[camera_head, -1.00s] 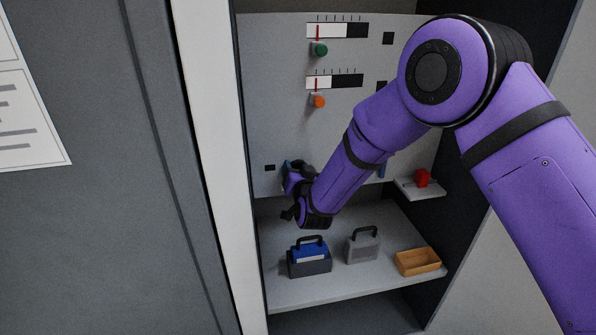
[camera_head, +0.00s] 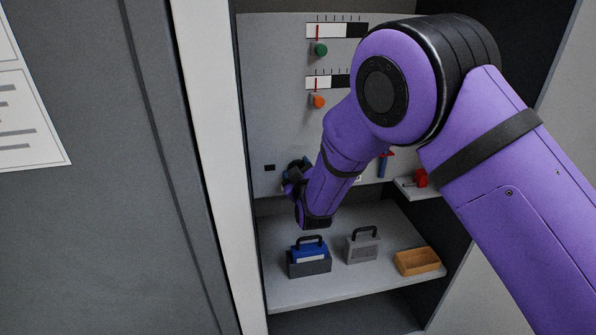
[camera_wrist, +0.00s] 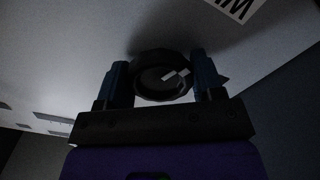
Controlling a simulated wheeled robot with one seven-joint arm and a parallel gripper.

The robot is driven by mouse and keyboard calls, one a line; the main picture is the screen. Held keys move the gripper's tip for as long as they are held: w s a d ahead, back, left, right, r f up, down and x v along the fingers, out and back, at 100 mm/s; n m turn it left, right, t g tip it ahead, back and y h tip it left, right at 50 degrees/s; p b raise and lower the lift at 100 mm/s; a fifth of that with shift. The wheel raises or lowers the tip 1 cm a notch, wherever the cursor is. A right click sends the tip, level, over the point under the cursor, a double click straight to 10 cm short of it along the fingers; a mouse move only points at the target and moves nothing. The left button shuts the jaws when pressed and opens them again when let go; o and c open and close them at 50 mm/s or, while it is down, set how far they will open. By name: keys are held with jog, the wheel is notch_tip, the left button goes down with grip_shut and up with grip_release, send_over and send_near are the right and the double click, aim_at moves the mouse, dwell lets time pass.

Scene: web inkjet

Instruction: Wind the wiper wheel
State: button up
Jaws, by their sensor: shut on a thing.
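The wiper wheel (camera_wrist: 160,76) is a dark round knob with a pale mark on its face. It sits on the grey panel in the wrist view. My gripper (camera_wrist: 163,84) has a blue finger on each side of the wheel and is shut on it. In the head view my gripper (camera_head: 291,177) is at the lower left of the panel. My arm and wrist hide most of the wheel there.
Above are a green knob (camera_head: 320,49) and an orange knob (camera_head: 318,101) under scales. A red item (camera_head: 420,178) sits on a small ledge at right. Below, a shelf (camera_head: 300,292) holds a blue cartridge (camera_head: 308,250), a grey cartridge (camera_head: 362,247) and an orange tray (camera_head: 418,262).

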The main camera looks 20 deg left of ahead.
jog(key=n, duration=0.4)
jog(key=shift+f+n, duration=0.1)
jog(key=shift+n, duration=0.2)
jog(key=n, duration=1.4)
jog(key=shift+n, duration=0.3)
jog(key=n, duration=0.4)
jog(key=shift+n, duration=0.3)
jog(key=n, duration=0.4)
jog(key=shift+n, duration=0.3)
jog(key=n, duration=0.5)
jog(key=shift+n, duration=2.2)
